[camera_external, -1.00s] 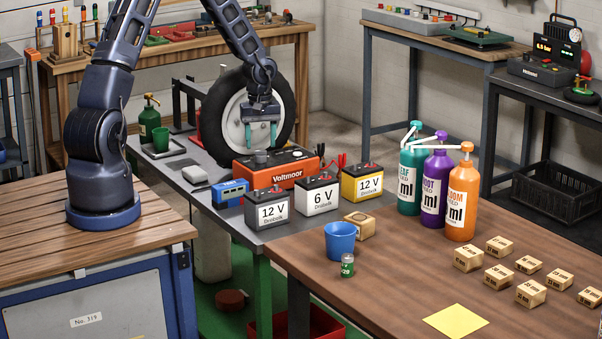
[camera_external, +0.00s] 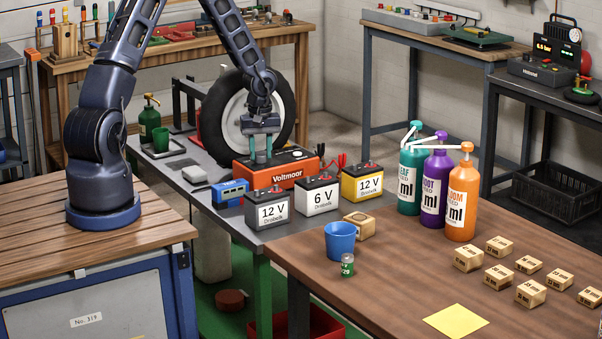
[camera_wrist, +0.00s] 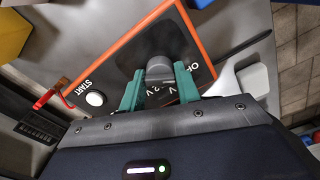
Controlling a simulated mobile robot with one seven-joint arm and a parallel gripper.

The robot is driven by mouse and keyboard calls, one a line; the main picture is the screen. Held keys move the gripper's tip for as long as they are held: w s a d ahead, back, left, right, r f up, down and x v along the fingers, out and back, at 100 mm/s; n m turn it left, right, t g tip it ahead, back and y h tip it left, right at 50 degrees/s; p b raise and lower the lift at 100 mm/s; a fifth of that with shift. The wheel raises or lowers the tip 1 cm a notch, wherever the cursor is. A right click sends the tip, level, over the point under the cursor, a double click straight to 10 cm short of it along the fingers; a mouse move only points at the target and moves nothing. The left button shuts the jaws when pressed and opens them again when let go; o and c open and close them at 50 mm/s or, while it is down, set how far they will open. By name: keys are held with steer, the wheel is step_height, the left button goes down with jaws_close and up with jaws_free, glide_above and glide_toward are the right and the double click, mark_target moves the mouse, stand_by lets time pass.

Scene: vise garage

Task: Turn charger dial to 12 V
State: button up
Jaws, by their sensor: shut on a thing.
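The orange charger marked Voltmoor (camera_external: 288,175) stands on the grey bench behind the batteries. Its black top shows in the wrist view (camera_wrist: 120,75), with the words START and part of OFF and V markings. The grey dial (camera_wrist: 159,68) sits on that top between the green fingers of my gripper (camera_wrist: 160,88). My gripper, also in the external view (camera_external: 260,160), points down over the left part of the charger and is shut on the dial. The fingers and dial hide some scale marks, so I cannot read the dial's setting.
Two 12 V batteries (camera_external: 267,210) (camera_external: 362,183) and a 6 V battery (camera_external: 317,197) stand in front of the charger. A blue device (camera_external: 230,193) is at its left. A wheel (camera_external: 225,120) stands close behind my gripper. Red clamps (camera_wrist: 52,95) lie beside the charger.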

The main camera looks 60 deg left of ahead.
steer(key=m, duration=0.5)
steer(key=shift+m, duration=0.3)
steer(key=m, duration=1.2)
steer(key=shift+m, duration=0.4)
steer(key=m, duration=0.5)
steer(key=shift+m, duration=0.3)
steer(key=o, duration=1)
steer(key=shift+c, duration=0.2)
steer(key=shift+r, duration=0.1)
